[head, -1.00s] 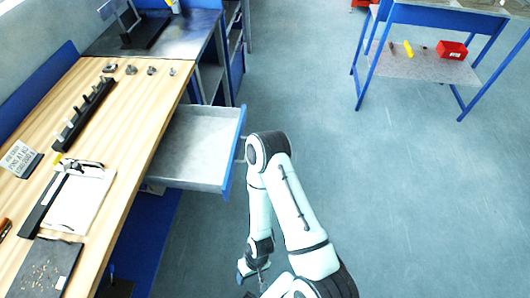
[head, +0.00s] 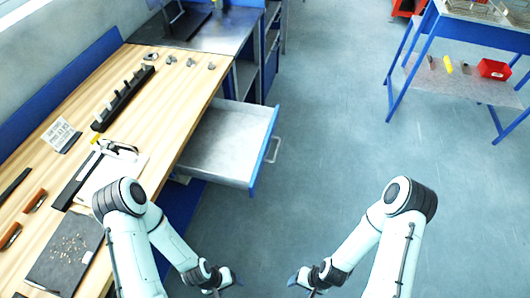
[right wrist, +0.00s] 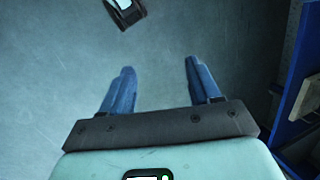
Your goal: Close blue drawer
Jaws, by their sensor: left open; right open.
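The drawer (head: 222,143) with the blue front (head: 263,152) stands pulled out from under the wooden workbench. Its grey inside looks empty, and a pale handle (head: 275,150) is on the blue front. My left gripper (head: 228,284) is low in the head view, in front of the drawer and apart from it; its fingertips are small there. My right gripper (head: 301,282) is further right, also apart from the drawer. In the right wrist view, its two blue fingers (right wrist: 160,84) are spread with nothing between them. The drawer cannot be made out in that view.
The wooden bench (head: 180,100) holds a black rack (head: 122,98), a clipboard (head: 112,170) and a dark mat (head: 66,252). A blue-framed table (head: 460,85) with a red bin (head: 494,69) stands at far right. The floor (head: 325,130) between is clear.

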